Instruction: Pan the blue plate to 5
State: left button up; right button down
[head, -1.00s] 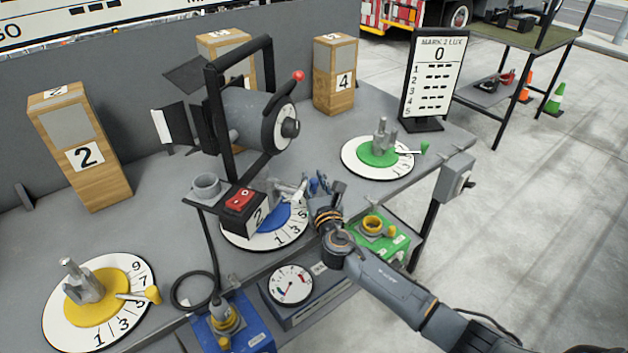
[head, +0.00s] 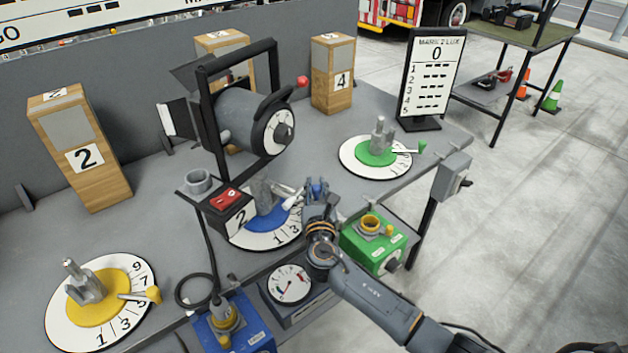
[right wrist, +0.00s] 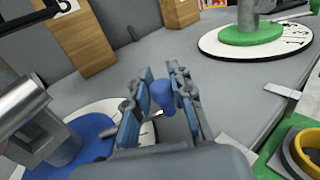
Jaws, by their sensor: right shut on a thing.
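The blue plate (head: 265,220) lies in a white dial on the bench, partly hidden by the lamp's switch box. Digits 1 and 3 show on the dial's near side; higher ones are hidden by my right gripper. The plate also shows at the lower left of the right wrist view (right wrist: 62,155). A lever runs from the plate to a blue knob (right wrist: 162,96). My right gripper (head: 316,190) is shut on this knob, which sits between its fingers in the right wrist view (right wrist: 163,90). My left gripper is not in view.
A large lamp (head: 240,120) stands over the blue plate. A yellow plate dial (head: 110,300) is at front left, a green plate dial (head: 370,155) at back right. Wooden blocks (head: 85,150) stand behind. A green box (head: 375,250) hangs low near my arm.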

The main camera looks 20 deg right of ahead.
jog(key=shift+s+a+f+m+g+h+p, duration=0.15)
jog(key=shift+s+m+g+h, duration=0.15)
jog(key=shift+s+m+h, duration=0.35)
jog(key=shift+s+a+r+m+g+h+p, duration=0.15)
jog(key=shift+s+m+g+h, duration=0.25)
jog(key=shift+s+h, duration=0.45)
jog(key=shift+s+a+f+m+g+h, duration=0.15)
jog(key=shift+s+m+g+h, duration=0.45)
jog(key=shift+h, duration=0.5)
jog(key=shift+s+m, duration=0.15)
jog(key=shift+m, duration=0.1)
jog(key=c, duration=1.2)
grip_release()
jog(key=shift+a, duration=0.1)
jog(key=shift+o, duration=0.3)
